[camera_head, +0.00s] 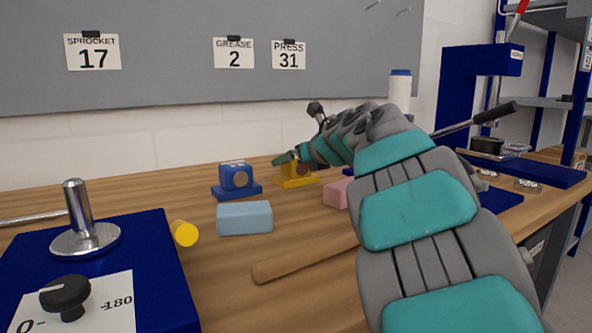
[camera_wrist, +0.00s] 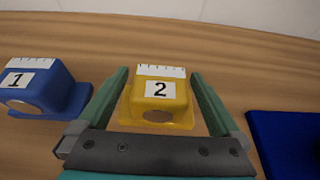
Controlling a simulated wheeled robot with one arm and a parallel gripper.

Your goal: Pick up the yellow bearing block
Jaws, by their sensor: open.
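The yellow bearing block (camera_wrist: 160,101) stands upright on the wooden table and carries a label "2" and a white ruled strip on top. In the wrist view my gripper (camera_wrist: 158,78) is open, with one green finger on each side of the block. I cannot tell whether the fingers touch it. In the head view the yellow block (camera_head: 298,181) is partly hidden behind my gripper (camera_head: 287,158), which comes in from the right.
A blue bearing block (camera_head: 237,180) labelled "1" stands left of the yellow one. A light blue block (camera_head: 244,217), a yellow cylinder (camera_head: 184,233), a pink block (camera_head: 336,194) and a wooden handle (camera_head: 305,260) lie nearer. A dark blue plate (camera_wrist: 285,143) is at the right.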

